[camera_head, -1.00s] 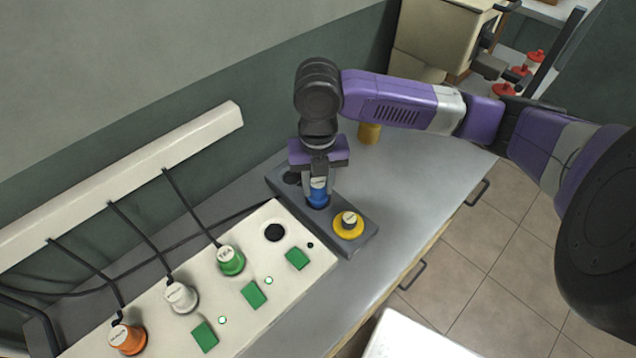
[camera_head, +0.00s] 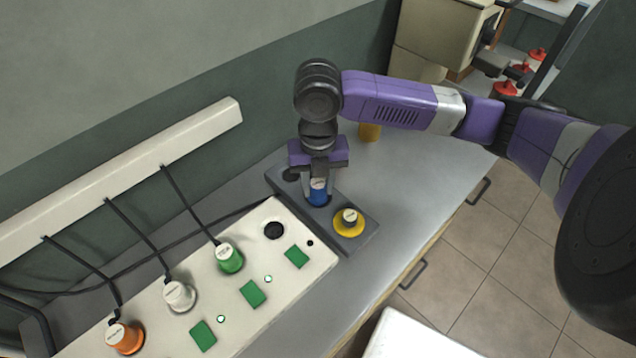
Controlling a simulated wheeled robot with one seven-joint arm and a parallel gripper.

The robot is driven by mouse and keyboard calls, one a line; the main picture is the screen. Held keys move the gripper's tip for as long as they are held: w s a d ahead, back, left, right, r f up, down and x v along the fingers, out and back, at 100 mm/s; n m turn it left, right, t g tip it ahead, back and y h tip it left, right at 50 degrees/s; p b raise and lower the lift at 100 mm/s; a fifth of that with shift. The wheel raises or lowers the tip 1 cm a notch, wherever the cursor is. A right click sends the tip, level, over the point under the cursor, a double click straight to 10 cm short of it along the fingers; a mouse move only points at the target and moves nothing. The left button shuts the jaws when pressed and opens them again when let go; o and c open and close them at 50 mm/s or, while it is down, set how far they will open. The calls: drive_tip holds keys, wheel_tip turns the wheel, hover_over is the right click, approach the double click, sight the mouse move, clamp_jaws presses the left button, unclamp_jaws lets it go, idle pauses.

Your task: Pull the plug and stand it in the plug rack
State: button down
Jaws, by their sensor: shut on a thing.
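A blue plug (camera_head: 318,190) stands upright at the middle of the dark grey plug rack (camera_head: 358,243). My gripper (camera_head: 318,182) points down over the rack, its fingers on either side of the blue plug and shut on it. The plug's lower end is at the rack; whether it is fully seated cannot be told. A yellow plug (camera_head: 348,226) stands in the rack's near position. A dark empty hole (camera_head: 290,174) shows at the rack's far end, partly beside my gripper.
A cream socket panel (camera_head: 310,267) holds green (camera_head: 229,258), white (camera_head: 179,296) and orange (camera_head: 125,337) corded plugs, an empty round socket (camera_head: 274,231) and green squares. A yellow cylinder (camera_head: 369,131) stands behind my arm. The grey counter (camera_head: 420,185) is clear to the right.

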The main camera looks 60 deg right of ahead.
drive_tip(key=c, duration=1.3)
unclamp_jaws()
drive_tip(key=shift+f, duration=0.1)
wheel_tip(320, 180, up, 11)
drive_tip(key=p, duration=0.8)
